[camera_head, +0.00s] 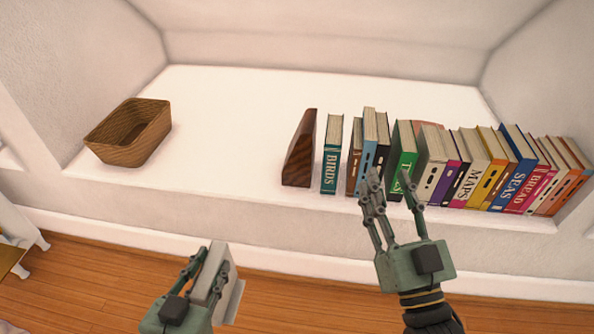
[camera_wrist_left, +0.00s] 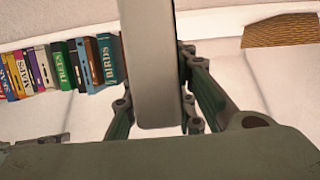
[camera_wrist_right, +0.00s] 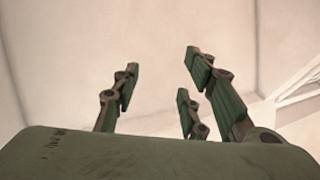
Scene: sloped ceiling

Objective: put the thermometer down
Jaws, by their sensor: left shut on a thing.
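My left gripper (camera_head: 207,262) is shut on a pale grey, flat slab-like thing (camera_head: 231,287), which I take to be the thermometer. It is held upright above the wooden floor, in front of the white ledge. In the left wrist view the thermometer (camera_wrist_left: 149,65) stands between the fingers as a plain grey slab; no scale or markings show. My right gripper (camera_head: 391,187) is open and empty, in front of the row of books. In the right wrist view its fingers (camera_wrist_right: 160,80) are spread with nothing between them.
The white ledge (camera_head: 233,120) has a wicker basket (camera_head: 128,140) at the left. A dark wooden bookend (camera_head: 300,152), a teal BIRDS book (camera_head: 331,160) and several more books fill its right front. The ledge is clear between basket and bookend and along the back.

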